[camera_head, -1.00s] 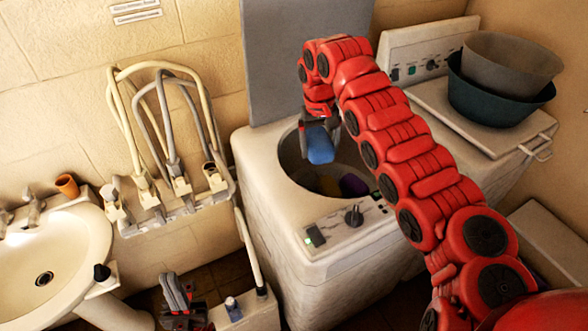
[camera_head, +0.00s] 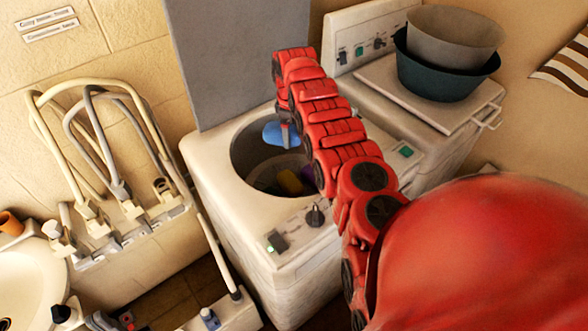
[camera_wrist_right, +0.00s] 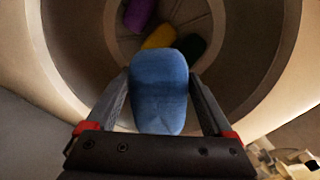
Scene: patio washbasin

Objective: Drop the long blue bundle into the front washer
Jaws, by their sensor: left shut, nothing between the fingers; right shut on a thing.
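The long blue bundle (camera_head: 276,134) is held in my right gripper (camera_head: 286,122), over the open mouth of the front washer (camera_head: 207,155). In the right wrist view my right gripper (camera_wrist_right: 160,100) is shut on the blue bundle (camera_wrist_right: 160,80), one finger on each side. The washer drum (camera_wrist_right: 215,15) lies beyond it, with purple (camera_wrist_right: 139,14), yellow (camera_wrist_right: 159,38) and dark green (camera_wrist_right: 190,45) bundles inside. Part of the drum is hidden by my right arm in the head view. My left gripper (camera_head: 106,320) is low at the bottom edge, partly cut off, shut and empty.
The grey washer lid (camera_head: 225,60) stands raised behind the opening. A second machine (camera_head: 430,95) carries a grey basin (camera_head: 455,35) nested in a dark teal one (camera_head: 445,78). Hoses and taps (camera_head: 120,205) line the wall at left, beside a sink (camera_head: 30,285).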

